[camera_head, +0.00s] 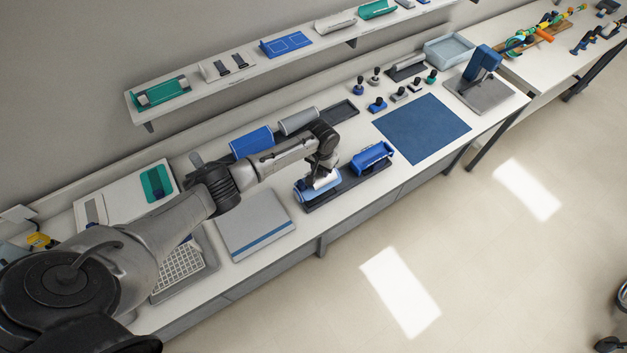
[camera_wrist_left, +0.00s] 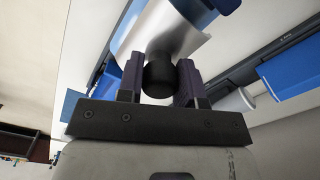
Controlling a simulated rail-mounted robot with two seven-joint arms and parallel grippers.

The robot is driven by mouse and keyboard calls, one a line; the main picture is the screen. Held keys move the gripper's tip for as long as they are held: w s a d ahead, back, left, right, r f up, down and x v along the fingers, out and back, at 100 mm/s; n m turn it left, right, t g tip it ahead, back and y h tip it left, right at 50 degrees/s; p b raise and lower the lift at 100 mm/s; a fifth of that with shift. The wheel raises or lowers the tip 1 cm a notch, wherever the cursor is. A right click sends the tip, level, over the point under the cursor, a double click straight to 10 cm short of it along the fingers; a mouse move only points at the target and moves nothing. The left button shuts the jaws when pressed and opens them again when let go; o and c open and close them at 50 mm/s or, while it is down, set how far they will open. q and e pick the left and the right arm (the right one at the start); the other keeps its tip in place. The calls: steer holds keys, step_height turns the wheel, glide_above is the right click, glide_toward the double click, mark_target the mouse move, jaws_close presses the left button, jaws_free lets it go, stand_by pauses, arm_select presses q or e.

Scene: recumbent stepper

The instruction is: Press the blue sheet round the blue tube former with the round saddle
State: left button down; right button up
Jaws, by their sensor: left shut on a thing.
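My left gripper (camera_head: 321,170) is shut on the black knob (camera_wrist_left: 158,76) of a pale, curved metal saddle (camera_wrist_left: 196,44). The saddle (camera_head: 326,181) sits low over a blue piece (camera_head: 305,192) at the left end of a dark base on the bench. Blue shows beyond the saddle in the wrist view, but I cannot tell sheet from tube former there, nor whether the saddle touches it. A second blue, trough-like piece (camera_head: 372,158) stands at the base's right end. My right gripper is not in view.
The dark base (camera_head: 346,183) lies near the bench's front edge. A grey-white board (camera_head: 253,222) is to its left, a blue mat (camera_head: 422,130) to its right. Several black-knobbed tools (camera_head: 377,104) stand behind the mat. A shelf (camera_head: 290,62) runs along the wall.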

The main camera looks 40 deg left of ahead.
arm_select(q)
steer(key=shift+f+b, duration=0.3)
steer(key=shift+f, duration=0.3)
steer(key=shift+f+b, duration=0.35)
steer(key=shift+f, duration=0.2)
steer(key=shift+f, duration=0.1)
stand_by(0.8)
steer(key=shift+f, duration=0.3)
stand_by(2.1)
stand_by(0.6)
steer(key=shift+r, duration=0.1)
